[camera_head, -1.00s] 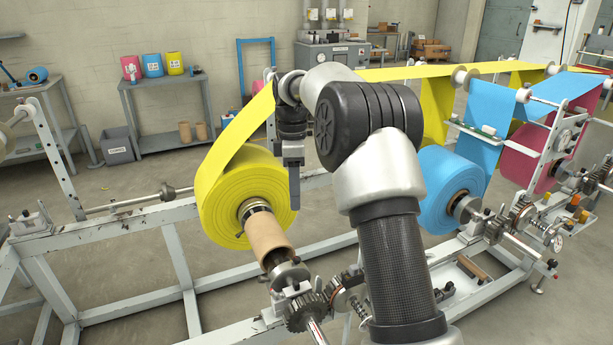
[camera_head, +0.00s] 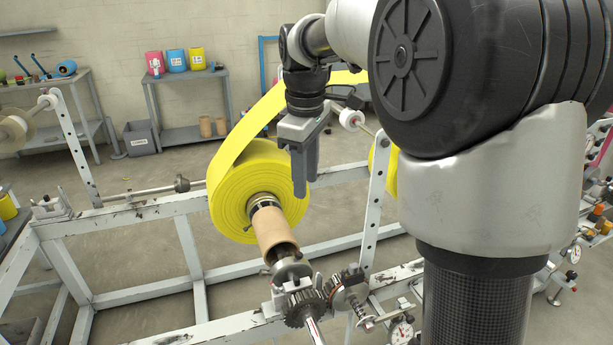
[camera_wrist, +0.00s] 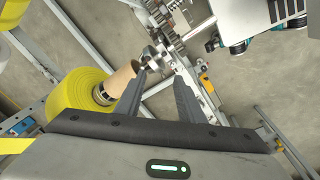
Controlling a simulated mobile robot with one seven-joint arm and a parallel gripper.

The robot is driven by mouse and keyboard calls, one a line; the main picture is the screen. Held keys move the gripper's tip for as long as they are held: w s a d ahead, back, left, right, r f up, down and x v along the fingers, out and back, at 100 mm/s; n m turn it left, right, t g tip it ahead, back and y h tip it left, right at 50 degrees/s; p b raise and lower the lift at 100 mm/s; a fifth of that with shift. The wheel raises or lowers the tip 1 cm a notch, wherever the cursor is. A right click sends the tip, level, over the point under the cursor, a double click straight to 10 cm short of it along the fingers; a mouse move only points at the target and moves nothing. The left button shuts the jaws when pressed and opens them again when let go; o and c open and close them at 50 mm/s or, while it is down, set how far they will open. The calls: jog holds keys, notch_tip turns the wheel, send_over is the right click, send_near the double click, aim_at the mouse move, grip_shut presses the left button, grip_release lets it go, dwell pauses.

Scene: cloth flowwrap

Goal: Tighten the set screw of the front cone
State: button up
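The front cone (camera_head: 288,268) is a grey metal piece at the near end of the cardboard core (camera_head: 274,228) of the yellow roll (camera_head: 235,190). It also shows in the wrist view (camera_wrist: 153,58), just beyond my fingertips in the picture. Its set screw is too small to make out. My gripper (camera_head: 306,187) points down, above and behind the cone in the head view, in front of the roll's right side. In the wrist view my gripper (camera_wrist: 161,76) has its two fingers apart with nothing between them.
Toothed gears (camera_head: 305,307) and a spring-loaded shaft sit just in front of the cone. A drilled upright post (camera_head: 376,205) stands right of the gripper. The white frame rail (camera_head: 130,215) runs across below. Tables with coloured containers stand at the back wall, away from the arm.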

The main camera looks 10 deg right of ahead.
jog(key=n+p, duration=0.4)
jog(key=n, duration=0.8)
send_near(299, 254)
jog(key=shift+y, duration=0.4)
jog(key=f+b, duration=0.1)
jog(key=f, duration=0.1)
jog(key=f+b, duration=0.1)
jog(key=f, duration=0.2)
jog(key=w+f+b, duration=0.1)
jog(key=f, duration=0.2)
jog(key=shift+d, duration=0.2)
jog(key=shift+w+r, duration=0.1)
grip_shut()
